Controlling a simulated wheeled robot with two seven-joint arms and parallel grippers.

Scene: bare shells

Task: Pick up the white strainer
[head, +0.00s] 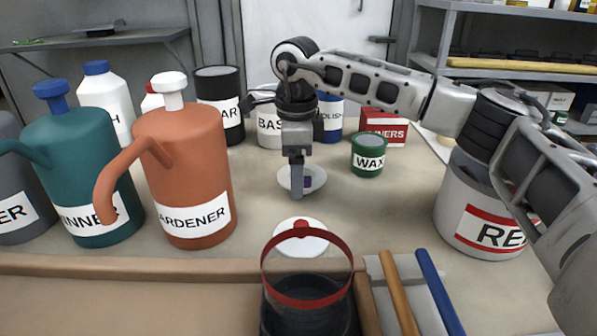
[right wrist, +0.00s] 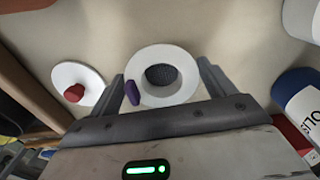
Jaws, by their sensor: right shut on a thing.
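The white strainer (head: 318,179) is a round white piece at the middle of the table in the head view. In the right wrist view the strainer (right wrist: 163,98) shows a wide white rim around dark mesh. My right gripper (head: 297,190) points down at it, with its fingers at opposite sides of the rim, shut on it. A small purple piece (right wrist: 132,92) sits at the rim beside one finger; I cannot tell whether it is part of the strainer. I cannot tell whether the strainer is clear of the table. My left gripper is not in view.
A white lid with a red knob (head: 301,229) lies just in front, behind a red-rimmed clear container (head: 309,299). A green WAX tin (head: 369,155) stands right of the gripper. Orange (head: 185,170) and teal (head: 80,170) cans stand left. A large bucket (head: 480,215) is at right.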

